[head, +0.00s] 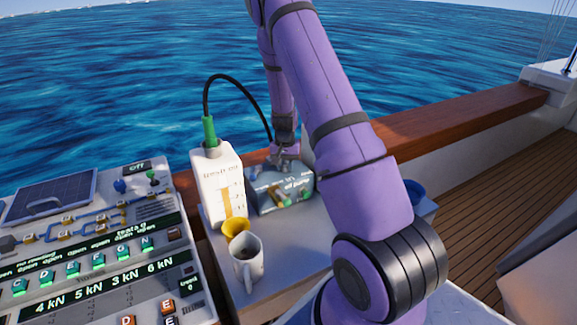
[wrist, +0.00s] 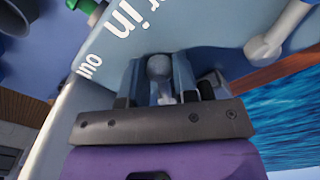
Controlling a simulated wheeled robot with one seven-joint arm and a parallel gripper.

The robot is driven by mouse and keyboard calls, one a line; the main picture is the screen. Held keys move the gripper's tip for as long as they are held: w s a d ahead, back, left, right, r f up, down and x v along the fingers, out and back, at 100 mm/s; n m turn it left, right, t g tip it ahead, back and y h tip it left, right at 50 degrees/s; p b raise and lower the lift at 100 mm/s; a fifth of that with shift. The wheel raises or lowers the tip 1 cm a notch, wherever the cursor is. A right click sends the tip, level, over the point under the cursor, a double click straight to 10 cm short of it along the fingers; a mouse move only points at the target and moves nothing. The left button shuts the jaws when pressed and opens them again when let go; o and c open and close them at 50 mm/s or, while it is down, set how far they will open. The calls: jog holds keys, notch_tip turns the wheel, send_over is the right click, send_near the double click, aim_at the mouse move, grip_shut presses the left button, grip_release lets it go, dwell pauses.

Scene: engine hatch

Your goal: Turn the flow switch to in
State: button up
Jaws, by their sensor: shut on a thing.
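The oil pump (head: 300,187) is a grey-blue box with white lettering, beside the white bottle in the head view. Its curved face (wrist: 205,25) fills the top of the wrist view, with the words "in" and "out" readable. The flow switch (wrist: 158,67) shows there as a small grey lever with a round knob. My gripper (wrist: 160,80) is shut on the flow switch, one finger on each side of it. In the head view my gripper (head: 284,155) is at the pump's top back edge, where the switch is hidden. I cannot tell which word the lever points to.
A white bottle (head: 217,185) with a green cap and black hose stands left of the pump. A yellow cup (head: 237,229) and a white mug (head: 247,265) are in front. A control panel (head: 85,250) is at left. A wooden rail (head: 440,127) runs behind.

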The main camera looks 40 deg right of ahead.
jog(key=shift+w+a+m, duration=0.2)
jog(key=shift+w+m, duration=0.1)
jog(key=shift+m, duration=0.35)
jog(key=shift+w+a+m, duration=0.15)
jog(key=shift+w+m, duration=0.1)
jog(key=shift+m, duration=0.4)
jog(key=o, duration=0.9)
